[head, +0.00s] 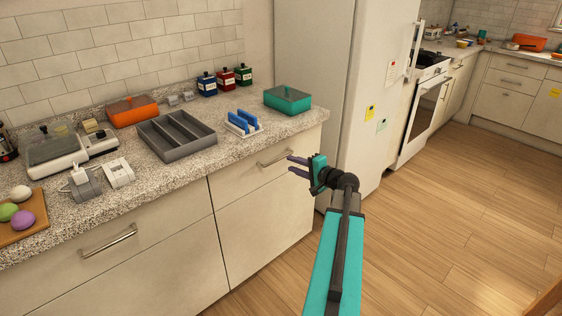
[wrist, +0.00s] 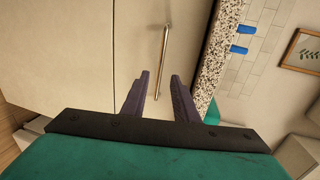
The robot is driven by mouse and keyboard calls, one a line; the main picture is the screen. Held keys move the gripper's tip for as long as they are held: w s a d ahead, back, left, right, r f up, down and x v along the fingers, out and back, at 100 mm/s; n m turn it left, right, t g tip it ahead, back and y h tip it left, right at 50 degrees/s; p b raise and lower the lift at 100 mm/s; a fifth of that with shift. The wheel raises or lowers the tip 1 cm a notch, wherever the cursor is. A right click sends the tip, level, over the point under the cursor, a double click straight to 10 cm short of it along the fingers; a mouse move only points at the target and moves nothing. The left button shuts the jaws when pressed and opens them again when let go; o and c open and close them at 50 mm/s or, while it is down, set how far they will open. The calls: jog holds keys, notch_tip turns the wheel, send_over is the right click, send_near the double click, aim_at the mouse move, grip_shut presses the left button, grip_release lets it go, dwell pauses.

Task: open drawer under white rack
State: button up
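The white rack (head: 242,123) holds blue items and stands on the counter near its right end. Below it is a cream drawer (head: 240,182) with a metal bar handle (head: 276,158); its front looks flush with the cabinet. My gripper (head: 291,165) is open and empty, in front of the drawer and just right of the handle in the head view. In the wrist view, the two dark fingers of my gripper (wrist: 160,84) point at the drawer front, and the handle (wrist: 162,60) lies ahead between them, rotated to near vertical. I cannot tell whether the fingertips touch it.
The granite counter (head: 180,185) overhangs the drawers, with a grey divided tray (head: 176,135) and a teal box (head: 288,99) on it. Another drawer handle (head: 108,240) is at the left. The white fridge (head: 365,90) stands right of the counter. The wooden floor (head: 450,220) is clear.

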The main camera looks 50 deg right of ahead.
aim_at(280, 159)
jog(key=shift+p+x, duration=0.3)
jog(key=shift+x, duration=3.25)
